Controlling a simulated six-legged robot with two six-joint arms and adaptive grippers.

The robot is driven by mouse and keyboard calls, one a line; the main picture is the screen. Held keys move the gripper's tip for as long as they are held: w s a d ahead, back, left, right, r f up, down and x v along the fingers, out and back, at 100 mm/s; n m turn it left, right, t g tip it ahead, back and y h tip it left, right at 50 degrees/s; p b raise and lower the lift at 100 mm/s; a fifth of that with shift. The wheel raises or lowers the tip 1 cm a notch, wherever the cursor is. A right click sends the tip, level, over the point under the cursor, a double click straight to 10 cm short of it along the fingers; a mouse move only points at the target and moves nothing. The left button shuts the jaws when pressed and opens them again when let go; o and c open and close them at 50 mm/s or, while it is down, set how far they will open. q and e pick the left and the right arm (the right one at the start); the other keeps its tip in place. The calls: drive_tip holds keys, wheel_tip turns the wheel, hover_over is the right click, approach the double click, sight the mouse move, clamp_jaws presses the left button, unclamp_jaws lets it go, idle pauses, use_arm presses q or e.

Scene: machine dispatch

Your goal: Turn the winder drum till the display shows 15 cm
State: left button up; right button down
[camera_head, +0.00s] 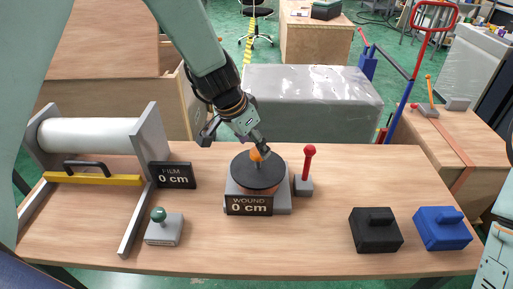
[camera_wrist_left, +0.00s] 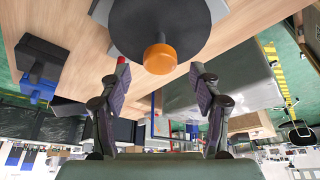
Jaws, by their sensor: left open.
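The winder drum (camera_head: 258,175) is a dark disc on a grey base near the middle of the table. An orange knob (camera_head: 257,153) stands off-centre on its far side. The sign in front, WOUND display (camera_head: 249,205), reads 0 cm. My left gripper (camera_head: 236,142) is open above the drum's far left edge, with nothing between its fingers. In the left wrist view the orange knob (camera_wrist_left: 158,59) appears between and just beyond the open fingertips (camera_wrist_left: 160,72), with the drum (camera_wrist_left: 160,25) behind it. I cannot tell whether a finger touches it. My right gripper is out of view.
A red-knobbed lever (camera_head: 308,165) stands close right of the drum. A white film roll (camera_head: 88,136), FILM display (camera_head: 175,175) reading 0 cm, and green-knobbed block (camera_head: 162,228) are left. Black (camera_head: 376,232) and blue (camera_head: 442,230) blocks sit right. The table between them is clear.

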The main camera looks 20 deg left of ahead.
sight(257, 151)
use_arm(q)
drive_tip(key=x, duration=0.3)
drive_tip(key=shift+w+d+r, duration=0.1)
drive_tip(key=shift+w+r, duration=0.05)
drive_tip(key=shift+w, duration=0.05)
drive_tip(key=shift+s+r, duration=0.15)
drive_tip(key=shift+s, duration=0.15)
drive_tip(key=shift+w+f, duration=0.2)
drive_tip(key=shift+w, duration=0.1)
drive_tip(key=c, duration=0.5)
drive_tip(key=shift+s+r, duration=0.1)
clamp_jaws()
